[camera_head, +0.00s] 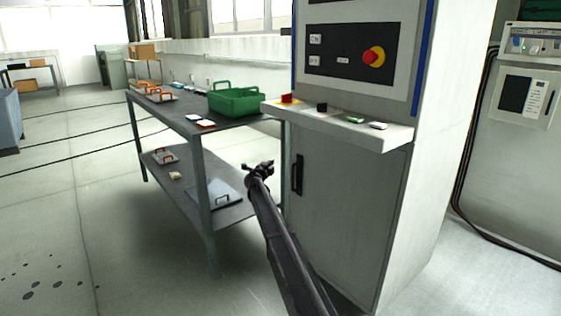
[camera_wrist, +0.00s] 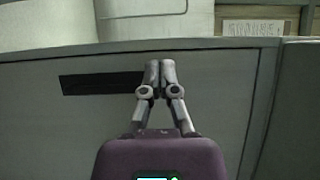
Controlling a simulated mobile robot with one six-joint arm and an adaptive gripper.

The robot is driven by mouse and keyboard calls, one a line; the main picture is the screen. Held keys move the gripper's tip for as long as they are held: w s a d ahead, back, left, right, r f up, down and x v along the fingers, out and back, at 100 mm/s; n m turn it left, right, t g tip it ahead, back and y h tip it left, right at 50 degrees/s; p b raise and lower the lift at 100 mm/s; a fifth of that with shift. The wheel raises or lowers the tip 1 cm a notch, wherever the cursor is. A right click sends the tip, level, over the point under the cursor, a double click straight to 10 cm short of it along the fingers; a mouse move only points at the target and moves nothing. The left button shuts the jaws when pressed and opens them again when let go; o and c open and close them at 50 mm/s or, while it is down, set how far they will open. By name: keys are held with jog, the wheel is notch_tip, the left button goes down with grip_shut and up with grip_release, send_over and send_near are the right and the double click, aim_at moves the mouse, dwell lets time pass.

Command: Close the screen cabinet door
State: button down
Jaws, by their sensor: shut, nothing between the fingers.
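The screen cabinet (camera_head: 470,60) is a tall grey-white unit. Its lower door (camera_head: 345,215) is a plain grey panel with a black upright handle (camera_head: 298,174) near its left edge. The door looks flush or nearly flush with the frame; I cannot tell if a small gap is left. My gripper (camera_head: 258,168) is shut and empty, left of the handle in the head view. In the wrist view, my gripper (camera_wrist: 160,64) is in front of the door (camera_wrist: 215,95), just right of the handle (camera_wrist: 103,83). I cannot tell if the fingertips touch the door.
A control ledge (camera_head: 340,125) with buttons juts out above the door. A workbench (camera_head: 130,95) with a green crate (camera_head: 235,101) and a lower shelf (camera_head: 240,212) stands close on the left. Another machine (camera_head: 525,120) stands at right. The floor at left is open.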

jog(key=shift+s+a, duration=0.6)
jog(key=shift+a, duration=0.1)
jog(key=s+d+f+n+g+y, duration=0.2)
jog(key=s+d+f+n+g, duration=0.6)
jog(key=s, duration=1.3)
jog(key=s+d+f+n+g+y, duration=0.3)
jog(key=s+d+n, duration=0.5)
jog(key=s, duration=1.3)
jog(key=s+d+f+n+g+y, duration=0.1)
jog(key=s+d+f+n+g, duration=0.8)
jog(key=s, duration=1.2)
notch_tip(320, 180, up, 40)
jog(key=d+m+t+p, duration=0.2)
jog(key=m+p, duration=0.1)
jog(key=p, duration=3.5)
jog(key=shift+w+f+t, duration=0.2)
jog(key=shift+w+t, duration=0.2)
